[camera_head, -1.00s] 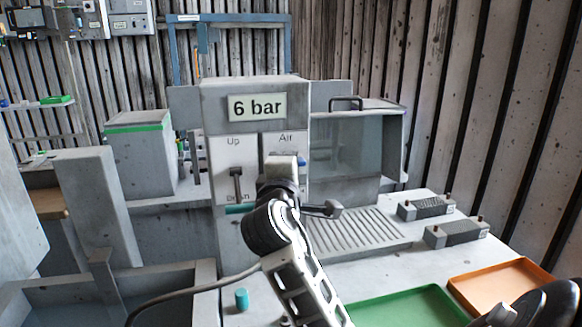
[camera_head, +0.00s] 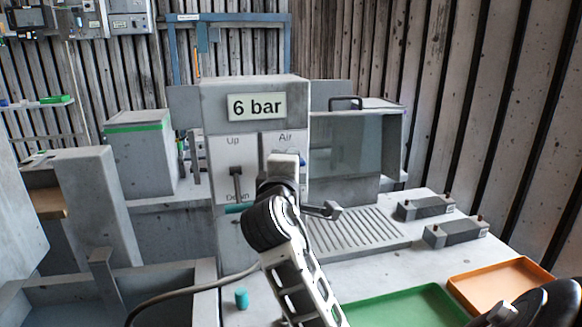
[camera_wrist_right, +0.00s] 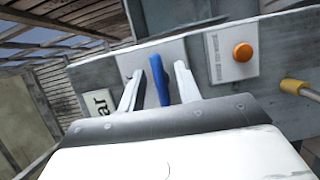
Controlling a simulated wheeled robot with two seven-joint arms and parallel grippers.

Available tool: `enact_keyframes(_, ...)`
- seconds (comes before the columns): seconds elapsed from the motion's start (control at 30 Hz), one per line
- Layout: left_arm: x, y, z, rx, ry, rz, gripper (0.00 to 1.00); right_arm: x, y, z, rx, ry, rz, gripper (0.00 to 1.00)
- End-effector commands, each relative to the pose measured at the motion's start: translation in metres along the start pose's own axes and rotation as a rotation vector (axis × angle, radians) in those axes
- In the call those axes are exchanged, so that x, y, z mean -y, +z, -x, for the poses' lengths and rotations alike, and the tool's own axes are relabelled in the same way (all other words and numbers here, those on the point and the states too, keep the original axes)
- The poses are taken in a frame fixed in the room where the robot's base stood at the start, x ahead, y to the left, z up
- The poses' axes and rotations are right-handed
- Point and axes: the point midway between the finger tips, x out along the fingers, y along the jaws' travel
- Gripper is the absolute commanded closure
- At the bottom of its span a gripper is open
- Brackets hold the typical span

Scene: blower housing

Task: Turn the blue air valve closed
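The blue air valve handle (camera_wrist_right: 160,80) shows in the right wrist view as an upright blue lever on a light panel. My right gripper (camera_wrist_right: 158,75) is open, with one finger on each side of the blue handle. A gap shows between the handle and each finger. In the head view my right gripper (camera_head: 284,162) is in front of the panel under the "Air" label (camera_head: 285,138) and hides most or all of the valve. My left gripper is not in view.
Left of the air panel is a dark lever (camera_head: 237,184) between "Up" and "Down". An orange button (camera_wrist_right: 243,52) and a yellow hose fitting (camera_wrist_right: 290,86) are right of the valve in the wrist view. A green tray (camera_head: 405,308) and an orange tray (camera_head: 500,282) lie on the bench.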

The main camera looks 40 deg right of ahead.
Motion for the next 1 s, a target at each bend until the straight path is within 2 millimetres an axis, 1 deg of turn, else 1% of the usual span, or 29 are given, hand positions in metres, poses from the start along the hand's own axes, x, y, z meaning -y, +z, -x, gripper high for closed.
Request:
enact_keyframes(0.13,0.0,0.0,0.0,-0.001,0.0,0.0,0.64,0.0,0.0,0.002,-0.001,0.001,0.001,0.66)
enact_keyframes(0.23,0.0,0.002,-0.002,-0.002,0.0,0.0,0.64,0.001,-0.001,0.011,-0.002,0.001,0.0,0.66)
enact_keyframes(0.37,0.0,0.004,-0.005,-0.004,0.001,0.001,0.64,0.002,-0.001,0.034,-0.004,0.0,-0.002,0.66)
enact_keyframes(0.57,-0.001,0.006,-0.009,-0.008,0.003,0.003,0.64,0.003,0.0,0.077,-0.003,-0.002,-0.005,0.66)
enact_keyframes(0.7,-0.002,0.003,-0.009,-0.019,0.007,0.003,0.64,0.002,0.0,0.101,-0.002,-0.002,-0.003,0.66)
enact_keyframes(0.83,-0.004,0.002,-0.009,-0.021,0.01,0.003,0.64,0.001,0.0,0.115,-0.002,-0.001,-0.001,0.66)
enact_keyframes(1.0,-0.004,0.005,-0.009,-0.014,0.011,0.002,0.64,0.0,0.0,0.121,0.001,-0.001,0.0,0.66)
